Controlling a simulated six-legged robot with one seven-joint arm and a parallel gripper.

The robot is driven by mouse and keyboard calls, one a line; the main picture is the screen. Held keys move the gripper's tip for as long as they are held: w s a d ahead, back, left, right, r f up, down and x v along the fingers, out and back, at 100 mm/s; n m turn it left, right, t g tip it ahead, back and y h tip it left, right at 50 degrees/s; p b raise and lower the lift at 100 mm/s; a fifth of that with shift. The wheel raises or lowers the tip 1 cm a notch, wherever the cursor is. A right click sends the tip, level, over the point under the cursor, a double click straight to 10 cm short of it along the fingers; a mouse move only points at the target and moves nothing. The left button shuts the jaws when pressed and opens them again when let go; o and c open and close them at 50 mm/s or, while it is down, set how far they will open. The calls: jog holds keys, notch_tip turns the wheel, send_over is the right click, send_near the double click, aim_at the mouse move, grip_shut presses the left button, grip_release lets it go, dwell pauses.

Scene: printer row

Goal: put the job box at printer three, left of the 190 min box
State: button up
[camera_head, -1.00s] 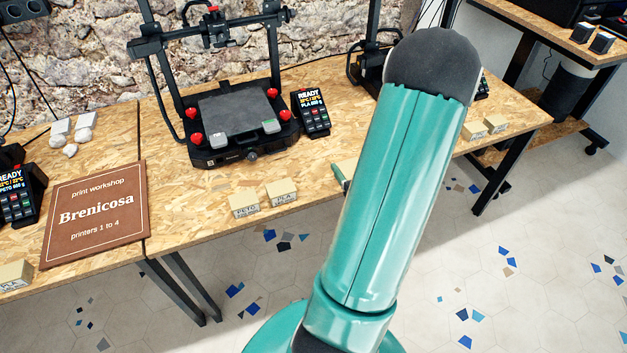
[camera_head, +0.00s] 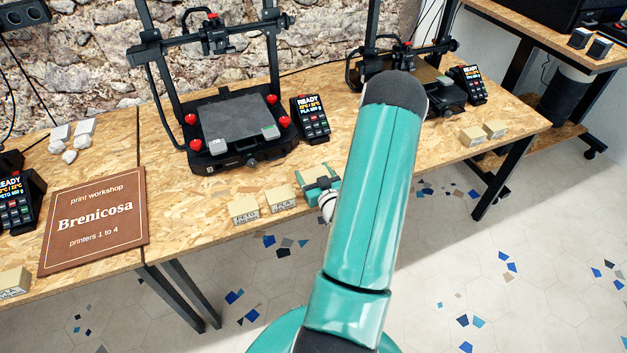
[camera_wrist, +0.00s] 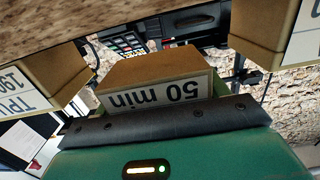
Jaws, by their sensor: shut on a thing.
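My gripper (camera_head: 320,184) is teal and hangs by the table's front edge, right of two small boxes. In the wrist view it is shut on the job box (camera_wrist: 155,70), a tan box with a white label reading "50 min" upside down. In the head view I cannot make out the held box. A tan box labelled "TPU 190" (camera_wrist: 35,85) shows at the left of the wrist view, apart from the held box. Printer numbers are not readable; the right printer (camera_head: 415,80) is partly behind my arm.
Two labelled boxes, a left one (camera_head: 244,210) and a right one (camera_head: 283,197), stand before the middle printer (camera_head: 225,120). Two more boxes (camera_head: 472,135) sit at the right table end. A brown sign (camera_head: 95,215) lies at left. Another box (camera_wrist: 265,30) shows at upper right in the wrist view.

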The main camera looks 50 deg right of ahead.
aim_at(314, 180)
jog(key=shift+f, duration=1.55)
jog(key=shift+f, duration=0.1)
jog(key=o, duration=1)
jog(key=shift+o, duration=0.2)
jog(key=v, duration=1.2)
